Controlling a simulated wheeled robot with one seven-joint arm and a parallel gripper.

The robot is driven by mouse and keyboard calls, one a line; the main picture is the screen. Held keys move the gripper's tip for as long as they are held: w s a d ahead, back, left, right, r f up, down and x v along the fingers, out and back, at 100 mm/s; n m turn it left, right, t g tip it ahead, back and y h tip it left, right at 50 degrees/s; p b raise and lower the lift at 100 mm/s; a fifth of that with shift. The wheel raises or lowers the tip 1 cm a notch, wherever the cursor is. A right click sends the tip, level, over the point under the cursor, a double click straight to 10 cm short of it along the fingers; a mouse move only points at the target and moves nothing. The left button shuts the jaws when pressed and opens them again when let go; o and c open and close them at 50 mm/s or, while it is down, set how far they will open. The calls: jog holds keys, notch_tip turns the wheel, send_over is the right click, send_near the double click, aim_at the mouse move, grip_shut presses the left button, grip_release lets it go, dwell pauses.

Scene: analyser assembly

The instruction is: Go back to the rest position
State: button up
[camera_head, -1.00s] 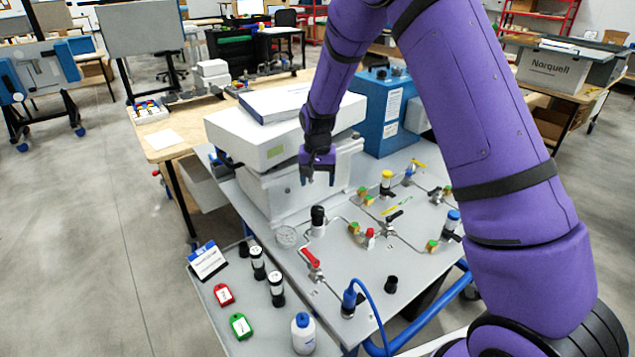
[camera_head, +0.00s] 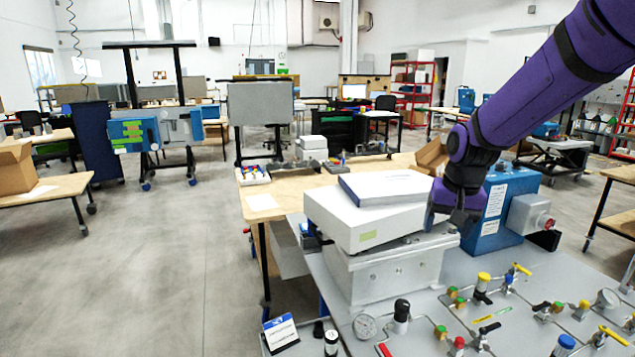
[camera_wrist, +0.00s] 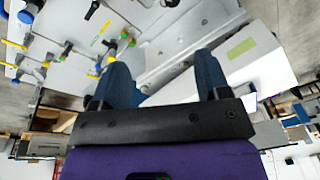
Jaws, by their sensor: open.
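My purple arm reaches in from the upper right in the head view. My gripper (camera_head: 452,218) is at the right end of the white analyser box (camera_head: 365,217), above the grey panel. In the wrist view my gripper (camera_wrist: 165,75) shows two dark blue fingers spread apart with nothing between them. The panel (camera_wrist: 70,80) with its valves lies beyond the fingers, at the upper left. The pale box with a green label (camera_wrist: 243,48) is at the right. In the head view I cannot tell whether the fingers touch the box.
A blue box (camera_head: 497,212) stands close to the right of my gripper. Valves such as the yellow-capped one (camera_head: 483,286) and a black-capped one (camera_head: 401,314) stand up from the panel. A wooden table (camera_head: 290,190) is behind. Open floor (camera_head: 130,260) lies at the left.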

jog(key=s+d+r+n+t, duration=0.1)
jog(key=s+r, duration=0.2)
jog(key=s, duration=0.6)
jog(key=s+d+r+t, duration=0.1)
jog(key=s+r, duration=0.3)
jog(key=s, duration=0.5)
jog(key=s+d+r+n+t, duration=0.1)
jog(key=s+r, duration=0.3)
jog(key=s, duration=0.5)
jog(key=shift+s+d+n+h, duration=0.25)
jog(key=shift+d+n+h, duration=0.05)
jog(key=shift+d, duration=0.1)
jog(key=shift+r, duration=0.15)
